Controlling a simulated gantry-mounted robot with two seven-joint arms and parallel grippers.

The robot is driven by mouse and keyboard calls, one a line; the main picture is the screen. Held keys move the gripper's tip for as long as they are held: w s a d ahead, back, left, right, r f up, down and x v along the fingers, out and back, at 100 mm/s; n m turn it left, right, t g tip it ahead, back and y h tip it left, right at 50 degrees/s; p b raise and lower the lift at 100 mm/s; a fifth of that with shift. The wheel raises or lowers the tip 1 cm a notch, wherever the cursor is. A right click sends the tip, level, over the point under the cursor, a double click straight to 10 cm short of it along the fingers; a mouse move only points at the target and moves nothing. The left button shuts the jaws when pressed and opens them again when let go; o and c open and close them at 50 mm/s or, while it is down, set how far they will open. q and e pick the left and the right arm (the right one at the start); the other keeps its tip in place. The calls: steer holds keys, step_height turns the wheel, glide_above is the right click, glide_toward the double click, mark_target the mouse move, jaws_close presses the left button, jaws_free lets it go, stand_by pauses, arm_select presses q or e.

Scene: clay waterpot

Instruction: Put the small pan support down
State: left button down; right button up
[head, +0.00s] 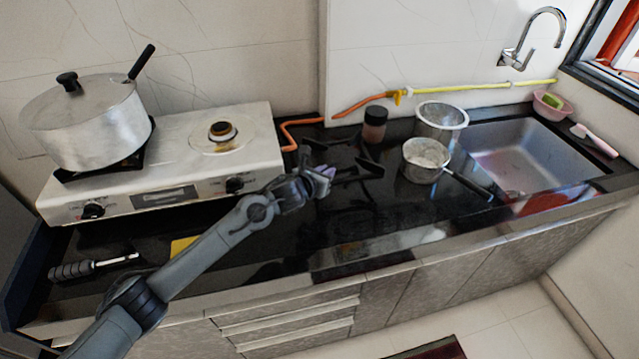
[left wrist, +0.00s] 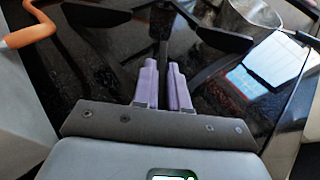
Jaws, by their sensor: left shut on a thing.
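The small pan support (head: 368,167) is a black metal piece with several arms, just right of the stove in the head view. In the left wrist view the pan support (left wrist: 222,38) spreads its arms across the top. My left gripper (head: 325,176) has its pale purple fingers shut on one arm of it; the fingers also show in the left wrist view (left wrist: 164,78). The support is at or close above the black counter (head: 400,215); I cannot tell whether it touches. The gripper hides part of the held arm. My right gripper is not in view.
The stove (head: 258,140) with a big lidded pot (head: 85,125) stands left. A brown jar (head: 374,126), a strainer (head: 442,116) and a small saucepan (head: 425,165) stand close right of the support. An orange hose (head: 290,135) runs behind. The sink (head: 530,155) is farther right.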

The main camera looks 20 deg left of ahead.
arm_select(q)
steer(key=w+a+f, duration=0.2)
steer(key=a, duration=0.1)
steer(key=shift+b, duration=0.35)
steer(key=shift+d+f+b, duration=0.1)
steer(key=shift+f+b, duration=0.55)
steer(key=shift+f, duration=1.3)
steer(key=c, duration=1.6)
jaws_free()
steer(key=shift+f, duration=0.25)
steer(key=o, duration=0.4)
steer(key=shift+o, duration=0.2)
